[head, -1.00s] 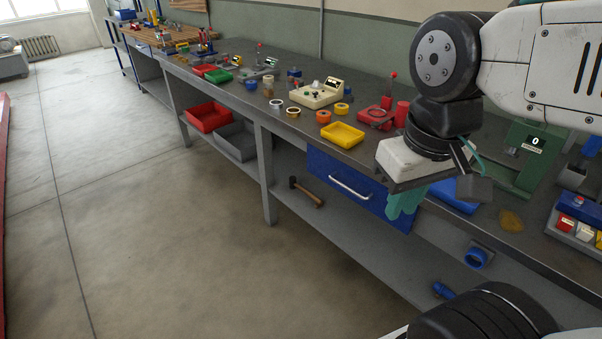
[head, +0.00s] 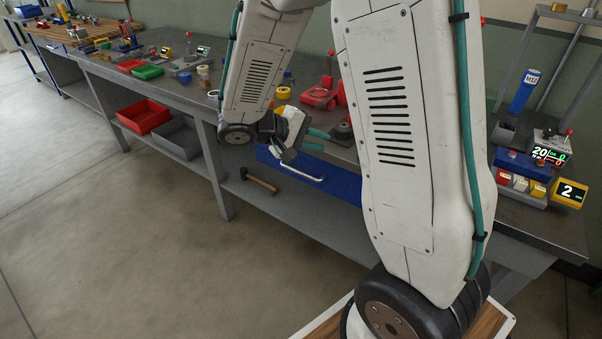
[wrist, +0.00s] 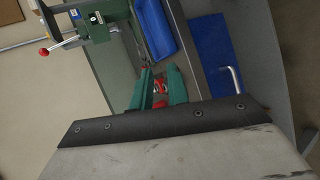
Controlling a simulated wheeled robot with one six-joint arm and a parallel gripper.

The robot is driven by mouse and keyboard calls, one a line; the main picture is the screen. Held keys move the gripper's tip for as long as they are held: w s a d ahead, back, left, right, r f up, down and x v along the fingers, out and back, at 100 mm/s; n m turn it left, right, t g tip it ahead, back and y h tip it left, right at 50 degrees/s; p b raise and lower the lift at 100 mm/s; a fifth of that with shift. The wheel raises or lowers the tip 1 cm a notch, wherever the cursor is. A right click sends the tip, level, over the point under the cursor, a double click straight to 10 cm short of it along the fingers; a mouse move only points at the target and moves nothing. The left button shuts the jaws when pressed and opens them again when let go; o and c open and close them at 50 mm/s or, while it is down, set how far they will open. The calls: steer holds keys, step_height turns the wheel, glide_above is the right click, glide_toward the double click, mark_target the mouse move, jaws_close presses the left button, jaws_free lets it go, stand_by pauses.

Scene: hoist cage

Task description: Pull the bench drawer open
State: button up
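The bench drawer has a blue front (head: 340,182) under the bench top and looks closed. Its pale bar handle (head: 302,171) runs along the front. My arm hides the drawer's right end. My gripper (head: 315,140) is above and behind the handle, near the bench's front edge, with teal fingers pointing right. In the wrist view my gripper (wrist: 160,70) has its two fingers apart with nothing held. The drawer front (wrist: 208,50) and handle (wrist: 232,82) lie to the right of the fingers there, clear of them.
A red fixture (head: 320,95) and orange and yellow rolls (head: 283,92) stand on the bench top. A blue tray (wrist: 155,28) and a green press (wrist: 95,25) show in the wrist view. A hammer (head: 260,181) lies on the lower shelf. The floor (head: 130,250) in front is clear.

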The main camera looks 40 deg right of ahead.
steer(key=w+f+n+t+h, duration=0.2)
steer(key=w+f+t+h, duration=0.1)
steer(key=w+f, duration=0.6)
steer(key=n+t, duration=0.3)
steer(key=t, duration=0.2)
glide_toward(299, 173)
steer(key=d, duration=0.3)
steer(key=shift+y, duration=0.3)
steer(key=x, duration=0.8)
steer(key=shift+w+a, duration=0.15)
steer(key=shift+w, duration=0.2)
jaws_close()
